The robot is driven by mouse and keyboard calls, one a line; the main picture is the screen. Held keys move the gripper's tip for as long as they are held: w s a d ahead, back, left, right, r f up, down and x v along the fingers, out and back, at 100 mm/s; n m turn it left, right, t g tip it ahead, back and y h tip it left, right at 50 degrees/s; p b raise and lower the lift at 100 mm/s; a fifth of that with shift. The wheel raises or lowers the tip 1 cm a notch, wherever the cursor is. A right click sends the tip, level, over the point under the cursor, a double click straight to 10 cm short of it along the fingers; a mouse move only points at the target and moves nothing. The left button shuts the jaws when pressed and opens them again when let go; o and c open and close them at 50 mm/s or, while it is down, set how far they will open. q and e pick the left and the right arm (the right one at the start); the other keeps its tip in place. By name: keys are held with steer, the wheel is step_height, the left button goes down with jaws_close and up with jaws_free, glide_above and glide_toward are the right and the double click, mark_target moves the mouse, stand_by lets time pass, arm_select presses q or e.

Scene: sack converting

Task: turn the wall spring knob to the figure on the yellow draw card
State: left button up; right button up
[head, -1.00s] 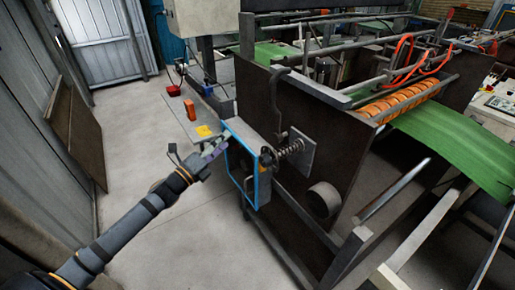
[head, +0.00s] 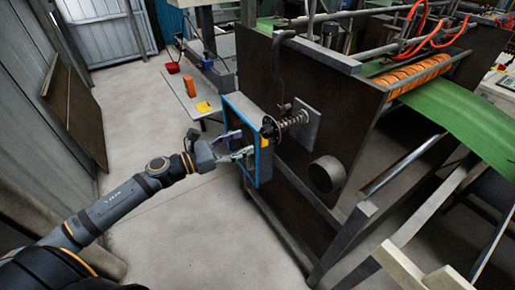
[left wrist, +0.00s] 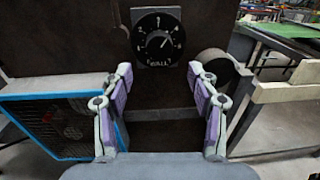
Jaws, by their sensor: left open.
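The wall spring knob shows in the left wrist view as a black round dial (left wrist: 158,38) with white figures and a pointer leaning to the upper right; the figures are too small to read surely. In the head view the dial (head: 270,127) is edge-on beside a coiled spring on the dark machine wall. The yellow draw card (head: 203,107) lies on a low grey table; its figure is unreadable. My left gripper (head: 241,146) is open and empty near the blue-framed box. In the left wrist view its spread fingers (left wrist: 160,78) are below the dial, not around it. My right gripper is out of view.
The blue-framed box (head: 232,103) stands beside the dial; its guard (left wrist: 60,125) shows at left in the wrist view. A round roller end (head: 327,174) juts from the wall. An orange block (head: 190,86) is on the table. The floor at left is clear.

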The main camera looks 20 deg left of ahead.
mark_target(263, 133)
arm_select(q)
steer(key=shift+w+d+r, duration=0.2)
steer(key=shift+w+d, duration=0.2)
steer(key=shift+w, duration=0.1)
steer(key=shift+w+d+r, duration=0.2)
steer(key=shift+w+d, duration=0.2)
steer(key=shift+w, duration=0.1)
steer(key=shift+p+x, duration=0.9)
steer(key=shift+x, duration=0.35)
steer(key=shift+w+d+f, duration=0.25)
steer(key=shift+w+d, duration=0.2)
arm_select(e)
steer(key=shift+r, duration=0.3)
arm_select(q)
steer(key=shift+c, duration=0.4)
steer(key=c, duration=1.1)
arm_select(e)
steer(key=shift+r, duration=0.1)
